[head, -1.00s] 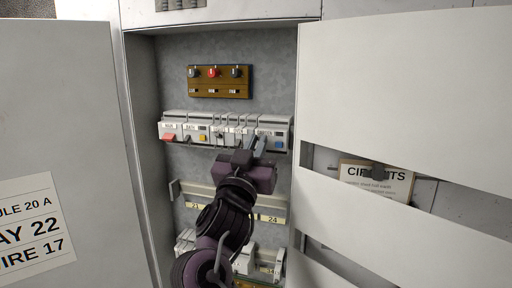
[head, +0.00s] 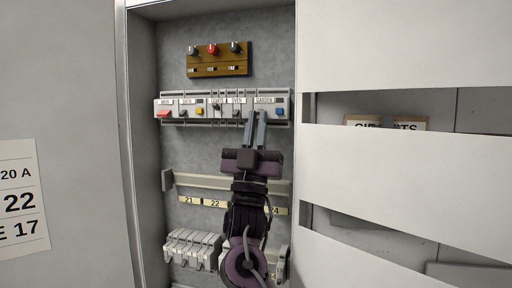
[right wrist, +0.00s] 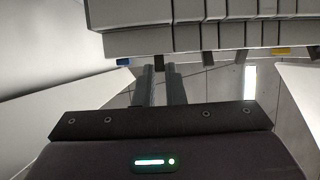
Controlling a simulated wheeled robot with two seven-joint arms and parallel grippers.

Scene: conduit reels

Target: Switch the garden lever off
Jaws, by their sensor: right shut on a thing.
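The garden breaker (head: 267,101), labelled GARDEN, is at the right end of the upper row of switches in the open cabinet. It has a blue button (head: 281,112), which also shows in the right wrist view (right wrist: 124,61). My right gripper (head: 255,117) reaches up from below to its lower left part. In the right wrist view the gripper's two fingers (right wrist: 160,77) are close together, shut on a small dark lever (right wrist: 159,68) under the breaker. The fingers hide most of this lever, and I cannot tell its on or off position. My left gripper is not in view.
Other labelled switches stand close to the left, including one with a red lever (head: 163,114). A brown panel (head: 218,66) with knobs is above. A rail (head: 182,180) and more breakers (head: 192,247) are below. Cabinet doors stand at the left (head: 60,100) and right (head: 400,190).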

